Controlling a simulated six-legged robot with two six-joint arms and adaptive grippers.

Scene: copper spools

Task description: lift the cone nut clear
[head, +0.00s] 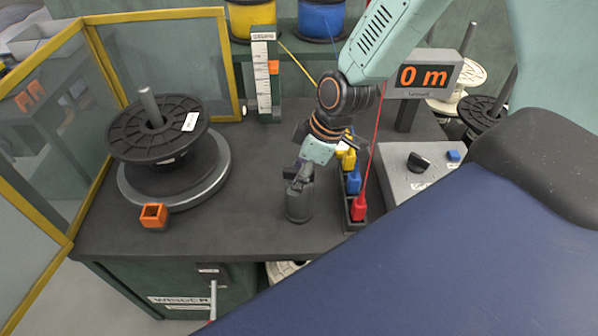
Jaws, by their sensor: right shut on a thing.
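My right gripper (299,180) points down over the dark bench, with its fingers shut on the top of a dark grey round piece (300,207). I take this piece to be the cone nut. It is upright, and its upper part is partly hidden by the fingers. I cannot tell whether its base touches the bench. A black spool (123,133) sits on a round grey turntable (205,183) at the left, with a bare grey spindle (151,105) standing up through it. My left gripper is not in view.
An orange square block (153,216) lies in front of the turntable. Right of my gripper is a rack with yellow, blue and red (358,208) pieces, then a grey control box (417,178). A "0 m" display (424,76) stands behind. Yellow-framed panels (163,70) border the left.

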